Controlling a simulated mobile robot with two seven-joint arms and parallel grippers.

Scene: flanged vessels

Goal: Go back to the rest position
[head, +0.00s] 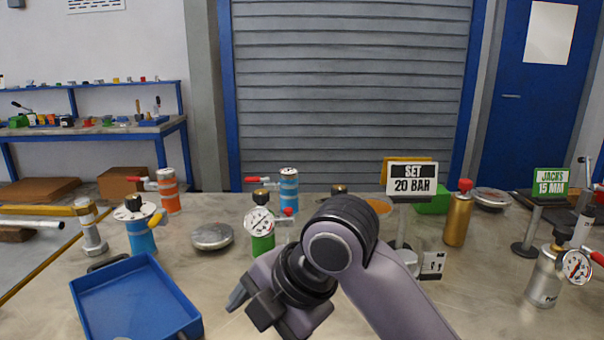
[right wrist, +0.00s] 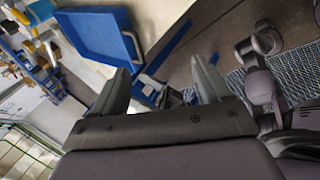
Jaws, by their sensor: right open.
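My right arm comes in from the lower right of the head view, bent at a round dark joint. The blue tray (head: 135,300) also shows beyond the fingers in the wrist view (right wrist: 97,35).
On the bench (head: 215,295), a green vessel with a gauge (head: 262,240) stands behind my right arm. A "SET 20 BAR" sign (head: 411,179) and a gold bottle (head: 457,220) stand right of it. A silver gauge vessel (head: 545,280) is at far right.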

